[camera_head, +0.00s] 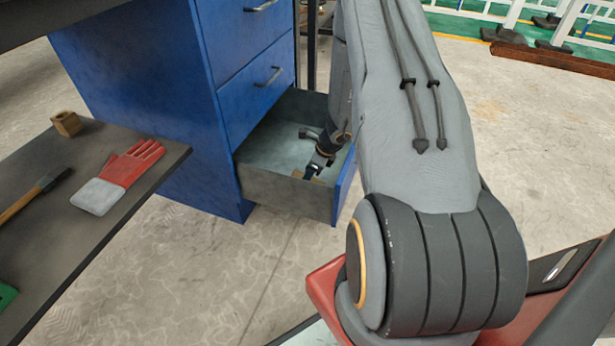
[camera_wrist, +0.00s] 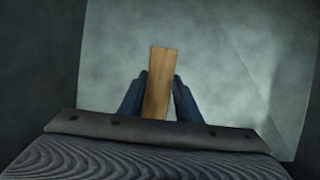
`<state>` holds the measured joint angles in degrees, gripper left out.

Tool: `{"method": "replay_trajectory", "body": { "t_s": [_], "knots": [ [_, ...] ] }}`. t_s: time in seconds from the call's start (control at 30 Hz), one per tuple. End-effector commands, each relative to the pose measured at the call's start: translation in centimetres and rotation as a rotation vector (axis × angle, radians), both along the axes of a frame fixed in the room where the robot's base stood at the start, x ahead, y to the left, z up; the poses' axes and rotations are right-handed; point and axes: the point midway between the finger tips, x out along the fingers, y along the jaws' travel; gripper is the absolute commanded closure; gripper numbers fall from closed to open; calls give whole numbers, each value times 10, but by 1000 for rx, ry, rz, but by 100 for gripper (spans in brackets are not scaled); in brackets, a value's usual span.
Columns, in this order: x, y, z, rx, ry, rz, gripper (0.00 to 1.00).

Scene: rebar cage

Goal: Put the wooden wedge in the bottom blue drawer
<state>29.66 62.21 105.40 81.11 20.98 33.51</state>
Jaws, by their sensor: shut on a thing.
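The blue drawer cabinet (camera_head: 180,95) stands left of my arm, and its bottom drawer (camera_head: 285,192) is pulled open. My gripper (camera_head: 313,172) is down inside that drawer, near its front. In the wrist view my gripper (camera_wrist: 160,105) is shut on the wooden wedge (camera_wrist: 160,80), with one dark finger on each side. The pale drawer floor (camera_wrist: 235,65) shows beyond the wedge. I cannot tell whether the wedge touches the floor. In the head view the wedge is small and mostly hidden by my gripper.
A dark table (camera_head: 105,220) at left holds a red and grey glove (camera_head: 120,178), a small wooden block (camera_head: 67,123), a hammer-like tool (camera_head: 35,194) and a green item (camera_head: 6,295). The upper drawers (camera_head: 258,92) are shut. Open concrete floor (camera_head: 215,280) lies in front.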

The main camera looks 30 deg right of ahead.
Motion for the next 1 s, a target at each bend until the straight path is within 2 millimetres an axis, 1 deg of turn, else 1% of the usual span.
{"method": "replay_trajectory", "body": {
  "t_s": [0.2, 0.23, 0.3, 0.33, 0.57, 0.67, 0.77, 0.83, 1.0],
  "knots": [
    [0, 0, -4, 0, 0, -1, 91],
    [0, 0, -3, 0, 0, -1, 64],
    [0, 0, -3, 0, 0, -1, 53],
    [0, 0, -3, 1, 1, -1, 51],
    [0, 0, -3, 1, 1, 0, 51],
    [0, 0, 0, 0, 0, 0, 51],
    [-3, -2, 11, 0, 0, -1, 51],
    [-6, -5, 22, 0, 0, -2, 51],
    [-18, -14, 56, 0, -1, -3, 51]
  ]
}}
